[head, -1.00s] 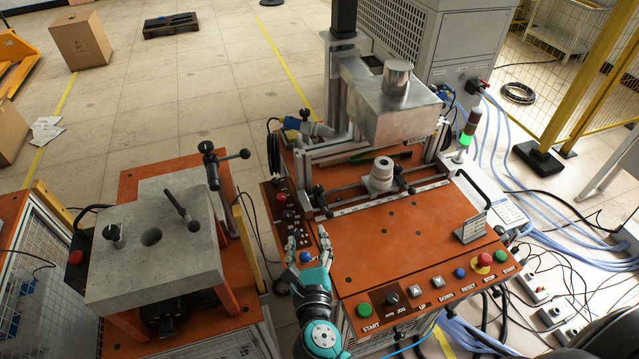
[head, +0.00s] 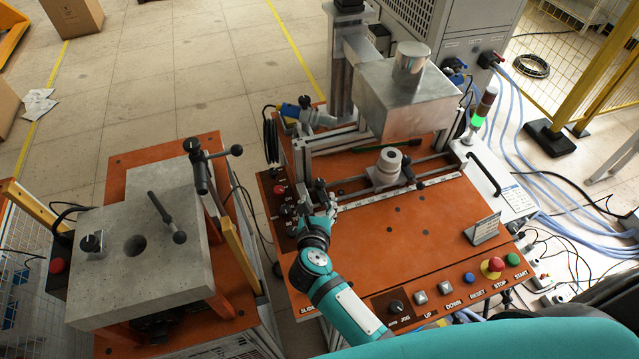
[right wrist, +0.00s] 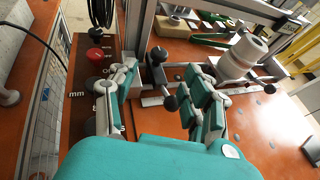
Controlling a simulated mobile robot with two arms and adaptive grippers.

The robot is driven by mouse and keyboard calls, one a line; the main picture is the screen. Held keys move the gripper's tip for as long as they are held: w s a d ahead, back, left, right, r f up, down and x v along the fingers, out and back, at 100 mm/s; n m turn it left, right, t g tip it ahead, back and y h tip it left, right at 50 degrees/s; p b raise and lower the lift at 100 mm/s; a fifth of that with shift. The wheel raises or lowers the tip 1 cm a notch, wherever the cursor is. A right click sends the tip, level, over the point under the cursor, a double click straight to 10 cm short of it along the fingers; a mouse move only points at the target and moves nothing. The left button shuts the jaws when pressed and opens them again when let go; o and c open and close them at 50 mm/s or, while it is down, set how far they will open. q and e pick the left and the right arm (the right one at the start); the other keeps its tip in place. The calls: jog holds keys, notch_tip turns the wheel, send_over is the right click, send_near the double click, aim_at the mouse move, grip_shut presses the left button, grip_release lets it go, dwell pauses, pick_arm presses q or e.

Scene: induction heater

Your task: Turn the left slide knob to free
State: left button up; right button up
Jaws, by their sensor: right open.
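The left slide knob (head: 319,184) is a small black knob at the left end of the slide rail on the orange heater table (head: 420,230). In the right wrist view, the gripper (right wrist: 162,78) has fingers spread on both sides of the knob, with no clear contact. My left gripper is out of view.
A metal cylindrical part (head: 388,163) stands on the rail right of the knob. A red button (head: 278,190) is on the panel left of my gripper. A metal block (head: 405,100) hangs above the rail. Front buttons include a red stop button (head: 495,264). The table's middle is clear.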

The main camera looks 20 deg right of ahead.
aim_at(320, 183)
jog(key=b+x, duration=0.3)
jog(key=x, duration=0.5)
jog(key=shift+f+b, duration=0.2)
jog(key=shift+b, duration=0.1)
jog(key=shift+w+d+f, duration=0.1)
jog(key=shift+w+d, duration=0.05)
jog(key=shift+w, duration=0.25)
jog(key=shift+w+d, duration=0.1)
jog(key=shift+w, duration=0.05)
jog(key=c, duration=0.6)
grip_shut()
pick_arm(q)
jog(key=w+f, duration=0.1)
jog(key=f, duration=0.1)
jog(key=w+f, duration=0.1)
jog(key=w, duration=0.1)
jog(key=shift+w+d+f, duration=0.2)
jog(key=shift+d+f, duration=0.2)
